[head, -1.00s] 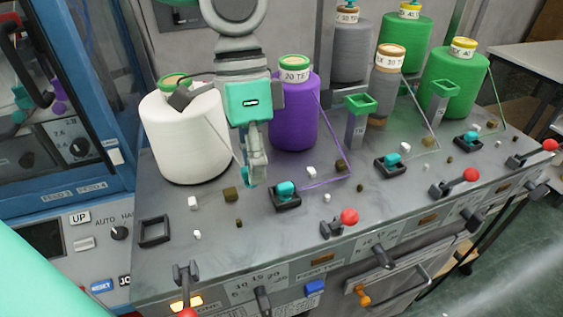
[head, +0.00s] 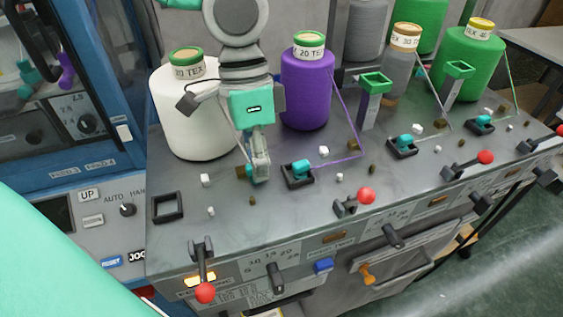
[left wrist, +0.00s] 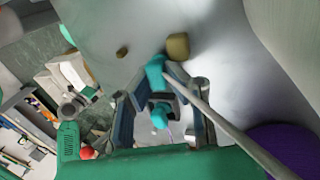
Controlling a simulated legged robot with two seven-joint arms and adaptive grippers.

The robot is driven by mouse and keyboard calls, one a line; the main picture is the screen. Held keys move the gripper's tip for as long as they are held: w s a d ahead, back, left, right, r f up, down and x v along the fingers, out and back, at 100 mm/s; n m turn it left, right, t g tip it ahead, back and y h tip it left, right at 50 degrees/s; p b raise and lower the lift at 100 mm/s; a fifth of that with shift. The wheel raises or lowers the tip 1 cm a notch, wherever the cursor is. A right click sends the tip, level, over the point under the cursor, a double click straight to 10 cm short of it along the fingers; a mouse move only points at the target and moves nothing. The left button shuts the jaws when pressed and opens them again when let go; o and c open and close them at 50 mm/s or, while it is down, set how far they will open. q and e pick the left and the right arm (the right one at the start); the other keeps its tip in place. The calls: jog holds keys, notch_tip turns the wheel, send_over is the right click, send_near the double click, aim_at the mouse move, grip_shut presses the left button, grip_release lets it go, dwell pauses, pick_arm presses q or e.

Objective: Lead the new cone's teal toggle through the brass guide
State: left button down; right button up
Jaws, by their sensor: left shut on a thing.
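My left gripper (head: 260,172) points down close above the machine top, in front of the white cone (head: 190,112). It is shut on a teal toggle (left wrist: 156,70), seen at its fingertips in the left wrist view; fingers mostly hide it in the head view. A pale yarn (left wrist: 225,122) runs from the toggle. The brass guide (head: 241,171), a small brownish block, is just left of the fingertips; it also shows in the left wrist view (left wrist: 178,46), beside the toggle. I cannot tell whether the toggle is inside it. My right gripper is not in view.
An empty black cradle (head: 168,207) is at front left. The purple cone's teal toggle (head: 301,168) sits in its own cradle right of my gripper. A smaller brass peg (head: 252,201) and white pegs (head: 205,180) stand nearby. Red-knobbed levers (head: 366,196) line the front.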

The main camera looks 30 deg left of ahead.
aim_at(239, 195)
pick_arm(q)
jog(key=shift+s+a+f, duration=0.15)
jog(key=shift+a, duration=0.35)
jog(key=shift+d, duration=0.1)
jog(key=shift+s+d+r, duration=0.15)
jog(key=shift+s+d, duration=0.25)
jog(key=shift+d, duration=0.15)
jog(key=shift+s+d+r, duration=0.15)
jog(key=shift+s+d, duration=0.2)
jog(key=shift+d, duration=0.15)
jog(key=shift+s+r, duration=0.1)
jog(key=shift+s, duration=0.2)
jog(key=shift+s+a, duration=0.2)
jog(key=shift+a, duration=0.1)
jog(key=a, duration=0.2)
jog(key=shift+s+a+f, duration=0.25)
jog(key=shift+a, duration=0.15)
jog(key=shift+s, duration=0.25)
jog(key=shift+d+r, duration=0.1)
jog(key=shift+d, duration=0.35)
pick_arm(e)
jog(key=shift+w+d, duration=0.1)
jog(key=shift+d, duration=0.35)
